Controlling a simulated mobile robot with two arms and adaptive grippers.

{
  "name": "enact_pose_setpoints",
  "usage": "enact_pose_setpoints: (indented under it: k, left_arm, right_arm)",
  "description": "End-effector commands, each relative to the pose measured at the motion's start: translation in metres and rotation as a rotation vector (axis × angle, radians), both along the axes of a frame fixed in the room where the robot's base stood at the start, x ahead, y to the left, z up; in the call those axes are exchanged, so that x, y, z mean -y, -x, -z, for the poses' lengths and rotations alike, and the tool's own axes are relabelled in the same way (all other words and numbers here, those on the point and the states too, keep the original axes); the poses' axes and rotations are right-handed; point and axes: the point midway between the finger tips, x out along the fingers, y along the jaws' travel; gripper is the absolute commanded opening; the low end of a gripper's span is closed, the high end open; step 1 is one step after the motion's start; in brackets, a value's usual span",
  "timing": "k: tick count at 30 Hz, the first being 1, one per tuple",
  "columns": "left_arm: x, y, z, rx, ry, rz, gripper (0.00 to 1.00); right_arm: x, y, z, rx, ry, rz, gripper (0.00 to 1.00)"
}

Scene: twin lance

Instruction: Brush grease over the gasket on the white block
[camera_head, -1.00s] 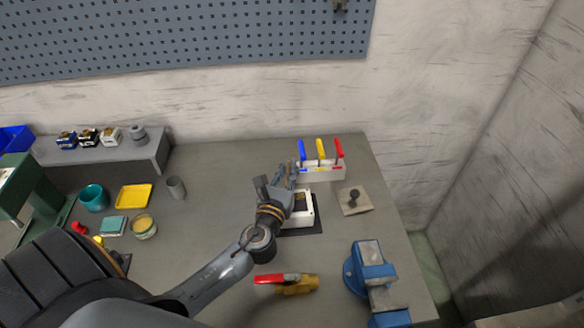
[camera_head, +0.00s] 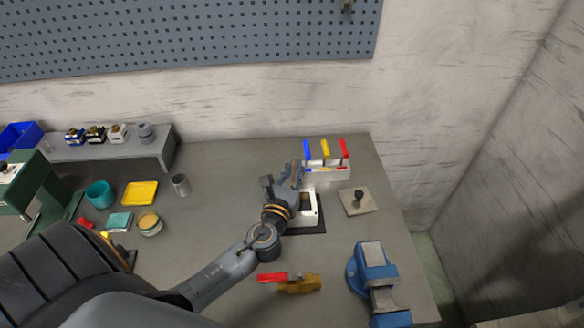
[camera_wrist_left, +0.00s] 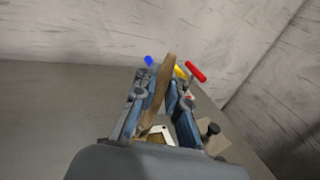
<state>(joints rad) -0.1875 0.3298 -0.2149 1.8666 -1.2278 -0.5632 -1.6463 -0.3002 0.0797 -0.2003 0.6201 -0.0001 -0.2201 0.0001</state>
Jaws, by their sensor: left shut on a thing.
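The white block (camera_head: 314,211) stands on a dark mat (camera_head: 312,230) on the bench, right of centre in the head view. Its left side and most of its top are hidden by my left gripper (camera_head: 292,174), so the gasket does not show clearly. In the left wrist view the left gripper (camera_wrist_left: 158,112) is shut on a brown wooden brush handle (camera_wrist_left: 166,80), which stands tilted between the fingers. The white block (camera_wrist_left: 160,131) shows partly below it. The brush's bristles are hidden. An open jar with tan contents (camera_head: 149,223), perhaps the grease, stands at the left.
A white rack with blue, yellow and red handles (camera_head: 338,174) stands just behind the block. A plate with a dark knob (camera_head: 357,201) lies to its right. A blue vise (camera_head: 373,268) and a red-handled brass valve (camera_head: 300,285) are nearer.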

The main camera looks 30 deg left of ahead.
Motion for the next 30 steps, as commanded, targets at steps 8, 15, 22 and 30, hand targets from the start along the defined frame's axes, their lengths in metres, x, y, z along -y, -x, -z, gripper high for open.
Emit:
enact_pose_setpoints:
  k: [8,15,22,30]
  left_arm:
    - [0.009,-0.006,0.0,-0.001,0.001,0.001,0.0]
    - [0.013,-0.009,0.0,-0.001,0.001,0.001,0.0]
    - [0.02,-0.015,0.0,-0.001,0.0,0.001,0.0]
    - [0.026,-0.019,0.0,-0.001,0.001,0.002,0.0]
  right_arm:
    - [0.001,0.0,-0.002,0.0,0.001,-0.001,0.4]
    - [0.001,0.0,-0.003,0.0,0.001,0.0,0.4]
    - [0.001,0.0,-0.004,0.0,0.001,0.0,0.4]
    - [0.001,0.0,-0.005,0.0,0.001,0.0,0.4]
